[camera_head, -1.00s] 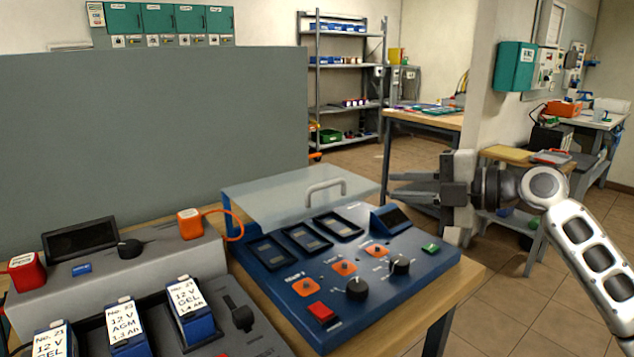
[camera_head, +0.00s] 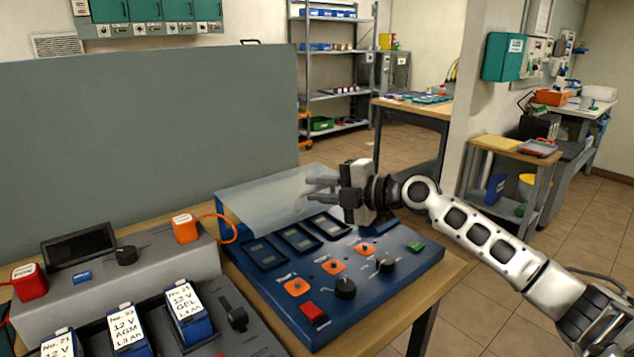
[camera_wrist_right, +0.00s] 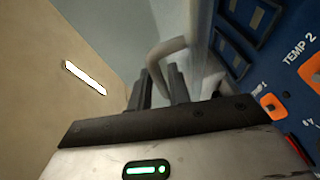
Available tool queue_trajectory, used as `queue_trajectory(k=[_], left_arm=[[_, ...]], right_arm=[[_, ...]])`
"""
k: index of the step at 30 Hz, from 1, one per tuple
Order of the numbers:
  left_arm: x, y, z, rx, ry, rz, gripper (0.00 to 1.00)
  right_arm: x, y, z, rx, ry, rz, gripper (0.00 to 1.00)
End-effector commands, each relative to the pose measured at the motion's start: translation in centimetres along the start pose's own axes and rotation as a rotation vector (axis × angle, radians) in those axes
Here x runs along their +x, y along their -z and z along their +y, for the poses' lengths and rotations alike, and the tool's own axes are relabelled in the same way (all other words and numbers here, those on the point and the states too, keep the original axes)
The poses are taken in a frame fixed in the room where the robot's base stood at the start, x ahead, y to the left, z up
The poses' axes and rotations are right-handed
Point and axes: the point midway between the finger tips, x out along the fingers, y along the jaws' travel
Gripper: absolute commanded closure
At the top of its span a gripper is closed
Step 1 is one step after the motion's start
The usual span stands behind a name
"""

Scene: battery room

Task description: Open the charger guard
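The charger guard (camera_head: 262,204) is a clear, pale panel lying over the back of the blue charger (camera_head: 395,262). It looks shut. Its grey bar handle (camera_head: 299,203) is mostly hidden by my right gripper (camera_head: 308,188) in the head view. The right gripper's dark fingers are apart, with their tips at the handle. Whether the fingers touch the bar I cannot tell. My left gripper is not in view.
A grey battery station (camera_head: 150,262) with labelled batteries (camera_head: 188,308) stands left of the charger. An orange cable (camera_head: 228,222) runs between them. A tall grey partition (camera_head: 150,140) rises behind. Open floor lies right of the bench.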

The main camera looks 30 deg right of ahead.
Motion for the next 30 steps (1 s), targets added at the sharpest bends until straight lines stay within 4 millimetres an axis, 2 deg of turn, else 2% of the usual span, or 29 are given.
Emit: queue_trajectory(k=[11,12,14,23,30], left_arm=[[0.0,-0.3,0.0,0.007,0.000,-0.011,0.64],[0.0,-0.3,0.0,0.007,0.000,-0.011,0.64],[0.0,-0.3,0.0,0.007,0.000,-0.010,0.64],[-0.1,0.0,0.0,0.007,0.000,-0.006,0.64],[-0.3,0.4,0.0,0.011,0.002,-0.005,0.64]], right_arm=[[0.7,0.1,0.0,0.000,0.001,0.001,0.81],[0.7,0.1,0.0,0.000,0.001,0.001,0.84],[0.7,0.1,0.0,0.000,0.001,0.001,1.00],[0.7,0.1,0.2,-0.001,0.001,0.002,1.00],[0.6,0.1,2.1,-0.003,-0.003,0.000,1.00]])
